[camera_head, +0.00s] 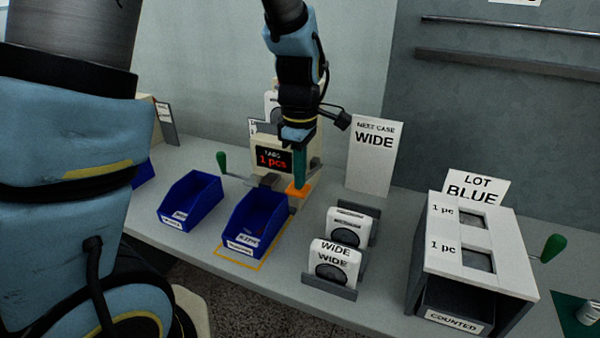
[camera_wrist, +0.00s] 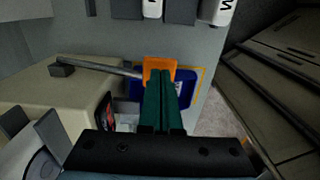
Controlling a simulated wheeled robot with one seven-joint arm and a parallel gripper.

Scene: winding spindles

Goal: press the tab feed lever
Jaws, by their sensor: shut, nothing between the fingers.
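The tab feed lever shows as an orange paddle (camera_head: 297,191) at the right front of the tab dispenser, whose display (camera_head: 271,160) reads "TABS 1 pcs". In the wrist view, the orange paddle (camera_wrist: 159,68) sits at the end of a grey rod (camera_wrist: 100,66) that runs out from the beige dispenser body (camera_wrist: 50,100). My gripper (camera_head: 299,184) is shut and empty, pointing down with its green fingers over the paddle. In the wrist view, my gripper's fingertips (camera_wrist: 158,84) overlap the paddle. I cannot tell whether they touch it.
A blue bin (camera_head: 243,237) stands just in front of the dispenser, inside a yellow outline, with another blue bin (camera_head: 176,217) to its left. White "WIDE" cases (camera_head: 335,250) stand in grey holders to the right. A "NEXT CASE WIDE" sign (camera_head: 374,165) stands behind.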

